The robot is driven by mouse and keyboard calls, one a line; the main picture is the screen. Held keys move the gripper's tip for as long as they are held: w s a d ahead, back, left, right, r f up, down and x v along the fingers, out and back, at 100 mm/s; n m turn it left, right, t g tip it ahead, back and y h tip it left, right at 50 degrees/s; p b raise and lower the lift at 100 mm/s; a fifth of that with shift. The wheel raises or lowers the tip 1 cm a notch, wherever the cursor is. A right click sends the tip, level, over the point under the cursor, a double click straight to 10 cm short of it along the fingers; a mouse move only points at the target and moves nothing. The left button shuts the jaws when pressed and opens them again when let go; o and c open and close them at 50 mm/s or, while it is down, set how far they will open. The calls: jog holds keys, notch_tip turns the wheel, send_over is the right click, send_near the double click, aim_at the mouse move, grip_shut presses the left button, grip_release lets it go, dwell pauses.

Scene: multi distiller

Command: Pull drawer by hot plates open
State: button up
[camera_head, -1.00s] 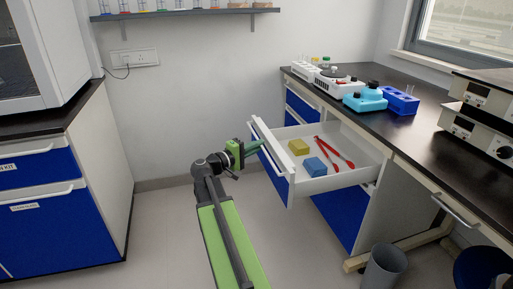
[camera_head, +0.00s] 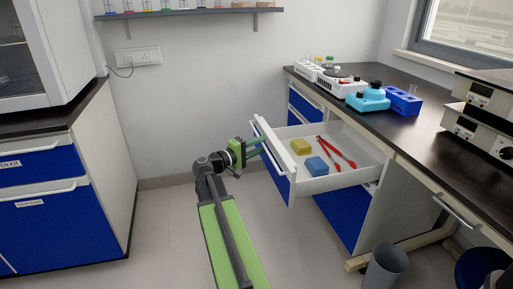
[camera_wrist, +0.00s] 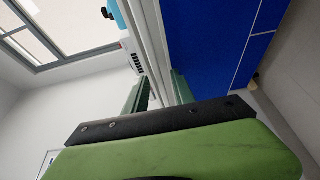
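The drawer (camera_head: 337,181), white inside with a blue front, stands pulled well out from under the dark bench, below the hot plates. Two hot plates, one white (camera_head: 341,84) and one light blue (camera_head: 367,99), stand on the bench. My gripper (camera_head: 258,147) is at the drawer's front, by its handle side. In the wrist view my two green fingers (camera_wrist: 158,92) are apart, with the white drawer edge or handle between them. I see no firm contact on it, and the handle itself is mostly hidden.
Inside the drawer are a yellow block (camera_head: 300,146), a blue block (camera_head: 316,166) and red tools (camera_head: 336,152). A blue rack (camera_head: 403,101) stands on the bench. A grey bin (camera_head: 385,267) stands at the lower right. A left cabinet (camera_head: 50,215) bounds the clear floor.

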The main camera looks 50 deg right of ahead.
jog(key=v, duration=1.7)
jog(key=shift+a, duration=0.15)
jog(key=shift+w, duration=0.1)
jog(key=w+a+f+n+t+y+p, duration=0.15)
jog(key=a+f+y, duration=0.25)
jog(key=a+f, duration=0.4)
jog(key=w+a+f+n+t+y, duration=0.15)
jog(key=w+a+f+y, duration=0.35)
jog(key=a, duration=0.6)
jog(key=s+a+f+y, duration=0.1)
jog(key=a+f+y, duration=0.2)
jog(key=a, duration=0.3)
jog(key=s+a+f+t+y, duration=0.1)
jog(key=s+a+f+y, duration=0.15)
jog(key=a, duration=0.45)
jog(key=s+a+f+y, duration=0.1)
jog(key=a+f+y, duration=0.2)
jog(key=a, duration=0.3)
notch_tip(320, 180, up, 38)
jog(key=p, duration=3.8)
jog(key=shift+w+p, duration=0.25)
jog(key=shift+p, duration=0.05)
